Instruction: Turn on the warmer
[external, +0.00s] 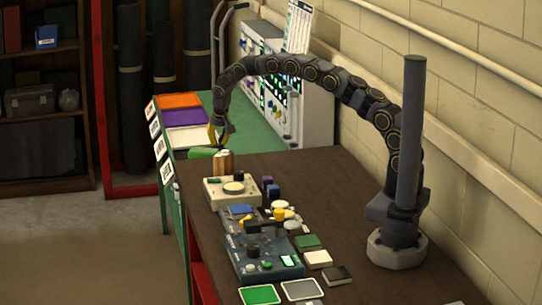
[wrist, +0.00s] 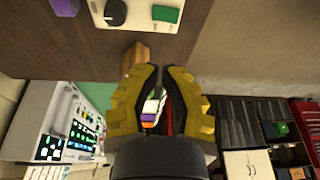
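A cream box with a round pale disc on top, which looks like the warmer (external: 216,196), sits near the far end of the brown table. In the wrist view a cream panel (wrist: 142,18) shows at the top edge, with a black knob (wrist: 115,12) and a green switch (wrist: 166,13); the rest of it is cut off. I cannot read the switch's position. My gripper (external: 217,140) hangs above and beyond the box, over a wooden block (external: 224,163). In the wrist view its yellow fingers (wrist: 160,72) are apart with nothing between them.
A blue-grey control box (external: 262,255) and several small pads and blocks crowd the table nearer the camera. A green bench with orange, purple and white trays (external: 186,117) stands beyond, beside a white instrument panel (external: 300,105). The wall runs along the right.

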